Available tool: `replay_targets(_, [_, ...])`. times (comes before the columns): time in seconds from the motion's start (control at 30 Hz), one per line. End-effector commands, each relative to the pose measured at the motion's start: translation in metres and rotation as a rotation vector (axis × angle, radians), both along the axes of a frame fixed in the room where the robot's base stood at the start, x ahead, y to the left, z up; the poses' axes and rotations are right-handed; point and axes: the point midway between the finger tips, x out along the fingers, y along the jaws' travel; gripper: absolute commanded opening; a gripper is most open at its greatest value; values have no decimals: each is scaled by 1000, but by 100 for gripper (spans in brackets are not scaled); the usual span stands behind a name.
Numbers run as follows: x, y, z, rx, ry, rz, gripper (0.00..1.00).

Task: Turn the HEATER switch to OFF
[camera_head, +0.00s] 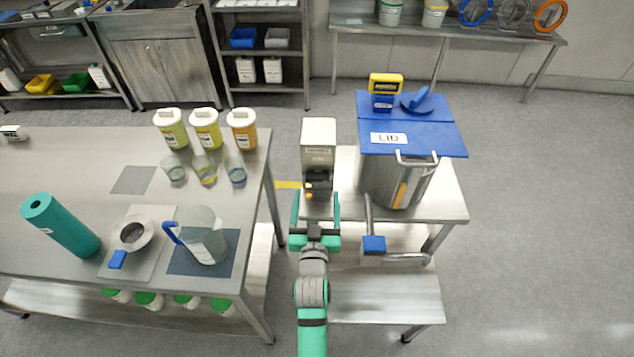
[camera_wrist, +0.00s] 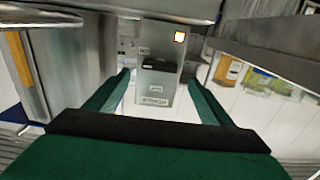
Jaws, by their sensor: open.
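A grey control box (camera_head: 319,135) stands upright at the left end of the filler's steel bench, with a dark recessed front. The labels are too blurred to read, so I cannot tell the switch's position. My gripper (camera_head: 316,208) is open in front of the box. In the wrist view its fingers (camera_wrist: 156,97) spread to either side of the box face, with nothing held.
A steel hopper (camera_head: 383,184) with a blue lid (camera_head: 430,138) stands close right of the box. A table (camera_head: 75,170) with jars, beakers and a pitcher (camera_head: 204,240) is at left. Floor at right is clear.

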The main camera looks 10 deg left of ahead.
Motion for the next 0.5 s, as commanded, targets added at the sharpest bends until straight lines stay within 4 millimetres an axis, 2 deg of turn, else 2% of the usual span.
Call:
replay_targets(0.2, [36,7,1,1,-2,0,75])
replay_targets(0.5, [62,13,0,0,-1,1,75])
